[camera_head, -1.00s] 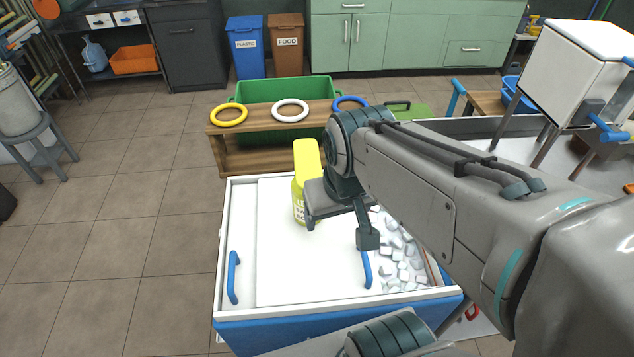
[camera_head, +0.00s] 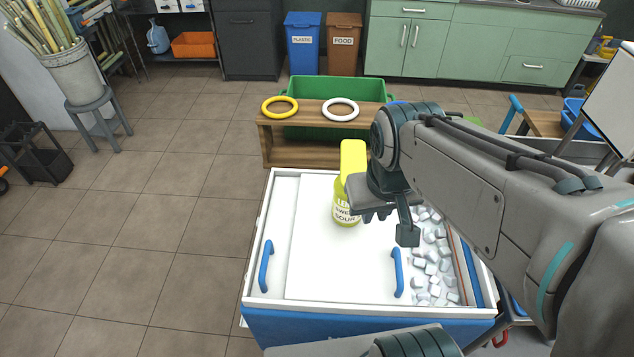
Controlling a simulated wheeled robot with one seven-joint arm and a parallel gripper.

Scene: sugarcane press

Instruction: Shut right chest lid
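The chest (camera_head: 249,290) is a white-rimmed box with a blue front, below and in front of me. Its right lid (camera_head: 330,265) is a white panel with a blue handle (camera_head: 397,272) near its right edge. The lid lies toward the left, leaving a strip of ice cubes (camera_head: 432,262) exposed on the right. A second blue handle (camera_head: 266,266) is at the left. My gripper (camera_head: 390,225) is over the lid's right part, just beyond the right handle in the picture. Contact with it is not visible, and the finger gap is unclear.
A yellow-green bottle (camera_head: 346,208) appears upright on the lid, left of my gripper, partly hidden by it. A wooden rack (camera_head: 290,150) with rings and a green bin (camera_head: 330,90) stand behind the chest.

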